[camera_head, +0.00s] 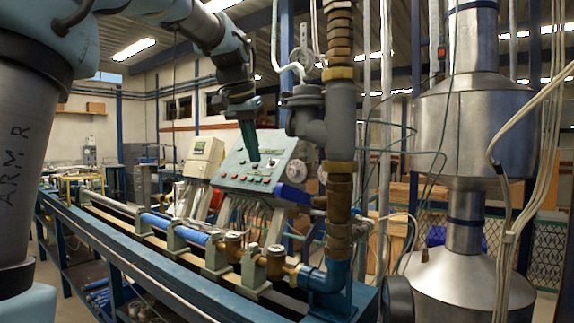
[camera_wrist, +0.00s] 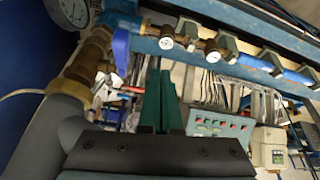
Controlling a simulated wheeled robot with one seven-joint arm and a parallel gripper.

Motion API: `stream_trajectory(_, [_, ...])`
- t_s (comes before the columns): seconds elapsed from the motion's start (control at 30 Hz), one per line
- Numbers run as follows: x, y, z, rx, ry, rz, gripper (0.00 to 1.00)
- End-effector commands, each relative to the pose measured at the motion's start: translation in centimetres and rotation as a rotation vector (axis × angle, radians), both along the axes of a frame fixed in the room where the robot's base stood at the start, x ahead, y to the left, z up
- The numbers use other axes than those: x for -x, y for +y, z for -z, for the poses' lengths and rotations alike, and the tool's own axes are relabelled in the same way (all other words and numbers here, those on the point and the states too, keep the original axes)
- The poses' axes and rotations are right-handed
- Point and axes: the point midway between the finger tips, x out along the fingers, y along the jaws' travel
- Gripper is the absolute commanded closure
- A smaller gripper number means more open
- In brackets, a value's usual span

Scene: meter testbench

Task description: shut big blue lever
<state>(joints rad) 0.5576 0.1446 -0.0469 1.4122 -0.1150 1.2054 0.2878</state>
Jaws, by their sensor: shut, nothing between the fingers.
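The big blue lever (camera_head: 293,193) sticks out to the left from the brass valve on the vertical pipe, tilted slightly up at its free end. It also shows in the wrist view (camera_wrist: 121,52), left of my fingers. My gripper (camera_head: 254,157) hangs from above with its green fingers shut and empty. In the head view it is up and to the left of the lever. In the wrist view my fingertips (camera_wrist: 160,68) appear beside the lever, with a gap between them. The exact depth between them cannot be told.
A grey and brass vertical pipe (camera_head: 340,120) stands right of my gripper. A control panel (camera_head: 262,165) with buttons is behind it. A blue bench rail (camera_head: 160,275) carries a horizontal pipe with brass meters. A round gauge (camera_wrist: 74,10) is near the lever.

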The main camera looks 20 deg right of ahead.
Motion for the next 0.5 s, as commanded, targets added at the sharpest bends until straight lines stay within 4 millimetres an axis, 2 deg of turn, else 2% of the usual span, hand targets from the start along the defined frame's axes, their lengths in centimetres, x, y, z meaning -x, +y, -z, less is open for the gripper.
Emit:
stream_trajectory(0.03, [0.9, -1.7, -2.1, 0.01, -0.012, 0.052, 1.0])
stream_trajectory(0.1, [2.1, -3.2, -4.5, 0.018, -0.021, 0.111, 1.0])
stream_trajectory(0.23, [3.6, -4.6, -7.0, 0.026, -0.032, 0.175, 1.0])
stream_trajectory(0.37, [4.1, -5.1, -7.4, 0.025, -0.032, 0.196, 1.0])
stream_trajectory(0.5, [3.7, -5.6, -6.0, 0.025, -0.03, 0.195, 1.0])
